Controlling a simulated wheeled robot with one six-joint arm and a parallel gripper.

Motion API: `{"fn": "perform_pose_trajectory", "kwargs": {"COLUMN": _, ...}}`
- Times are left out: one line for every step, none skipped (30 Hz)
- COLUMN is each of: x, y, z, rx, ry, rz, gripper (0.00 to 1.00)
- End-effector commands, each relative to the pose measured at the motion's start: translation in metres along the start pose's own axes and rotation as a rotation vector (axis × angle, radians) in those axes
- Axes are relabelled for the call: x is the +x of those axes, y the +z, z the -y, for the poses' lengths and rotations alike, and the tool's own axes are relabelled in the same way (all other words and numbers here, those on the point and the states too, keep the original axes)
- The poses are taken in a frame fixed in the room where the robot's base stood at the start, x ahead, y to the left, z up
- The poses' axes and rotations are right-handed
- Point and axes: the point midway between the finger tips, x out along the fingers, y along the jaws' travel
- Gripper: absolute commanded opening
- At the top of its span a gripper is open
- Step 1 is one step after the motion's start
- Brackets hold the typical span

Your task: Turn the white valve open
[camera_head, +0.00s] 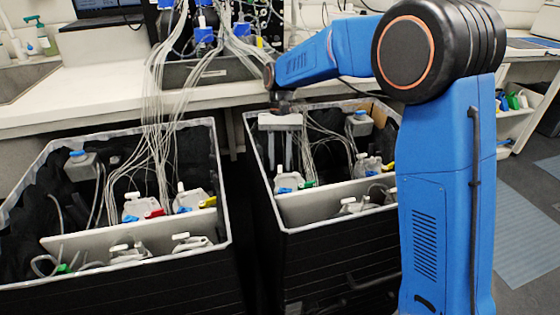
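My gripper (280,160) hangs down from the end of my blue arm into the right black bin. Its two pale fingers point downward with a gap between them, and I see nothing held. Just below the fingertips is a white bottle (289,181) with a small white upright fitting (279,169) and blue and green parts near it. This fitting may be the white valve; similar white fittings show on other bottles, so I cannot tell for sure. The fingertips look close to it, but contact cannot be made out.
The right bin (335,216) has a pale divider and several bottles. The left bin (229,200) holds more bottles. Bundles of thin tubes (162,110) run from the bench down into both bins. A white bench (110,88) stands behind. Dark floor shows between the bins.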

Motion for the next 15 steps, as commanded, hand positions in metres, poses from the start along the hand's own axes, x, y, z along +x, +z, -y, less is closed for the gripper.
{"fn": "perform_pose_trajectory", "kwargs": {"x": -0.0001, "y": 0.0, "z": 0.0, "rx": 0.0, "ry": 0.0, "rz": 0.0, "gripper": 0.29}}
{"fn": "perform_pose_trajectory", "kwargs": {"x": -0.0001, "y": 0.0, "z": 0.0, "rx": 0.0, "ry": 0.0, "rz": 0.0, "gripper": 0.22}}
{"fn": "perform_pose_trajectory", "kwargs": {"x": -0.0001, "y": 0.0, "z": 0.0, "rx": 0.0, "ry": 0.0, "rz": 0.0, "gripper": 0.12}}
{"fn": "perform_pose_trajectory", "kwargs": {"x": -0.0001, "y": 0.0, "z": 0.0, "rx": 0.0, "ry": 0.0, "rz": 0.0, "gripper": 0.05}}
{"fn": "perform_pose_trajectory", "kwargs": {"x": -0.0001, "y": 0.0, "z": 0.0, "rx": 0.0, "ry": 0.0, "rz": 0.0, "gripper": 0.0}}
{"fn": "perform_pose_trajectory", "kwargs": {"x": -0.0002, "y": 0.0, "z": 0.0, "rx": 0.0, "ry": 0.0, "rz": 0.0, "gripper": 0.0}}
{"fn": "perform_pose_trajectory", "kwargs": {"x": -0.0002, "y": 0.0, "z": 0.0, "rx": 0.0, "ry": 0.0, "rz": 0.0, "gripper": 0.0}}
{"fn": "perform_pose_trajectory", "kwargs": {"x": -0.0002, "y": -0.0001, "z": -0.0001, "rx": 0.0, "ry": 0.0, "rz": 0.0, "gripper": 0.0}}
{"fn": "perform_pose_trajectory", "kwargs": {"x": -0.0002, "y": 0.0, "z": 0.0, "rx": -0.001, "ry": 0.001, "rz": 0.0, "gripper": 0.0}}
{"fn": "perform_pose_trajectory", "kwargs": {"x": -0.0001, "y": 0.0, "z": 0.0002, "rx": -0.006, "ry": 0.003, "rz": 0.0, "gripper": 0.0}}
{"fn": "perform_pose_trajectory", "kwargs": {"x": 0.0, "y": 0.0001, "z": 0.0006, "rx": -0.016, "ry": 0.007, "rz": 0.0, "gripper": 0.0}}
{"fn": "perform_pose_trajectory", "kwargs": {"x": 0.0001, "y": 0.0002, "z": 0.0011, "rx": -0.035, "ry": 0.016, "rz": 0.0, "gripper": 0.0}}
{"fn": "perform_pose_trajectory", "kwargs": {"x": 0.0003, "y": 0.0003, "z": 0.0017, "rx": -0.054, "ry": 0.023, "rz": 0.0, "gripper": 0.0}}
{"fn": "perform_pose_trajectory", "kwargs": {"x": 0.0003, "y": 0.0004, "z": 0.0022, "rx": -0.07, "ry": 0.03, "rz": 0.0, "gripper": 0.0}}
{"fn": "perform_pose_trajectory", "kwargs": {"x": 0.0004, "y": 0.0004, "z": 0.0027, "rx": -0.092, "ry": 0.038, "rz": 0.001, "gripper": 0.0}}
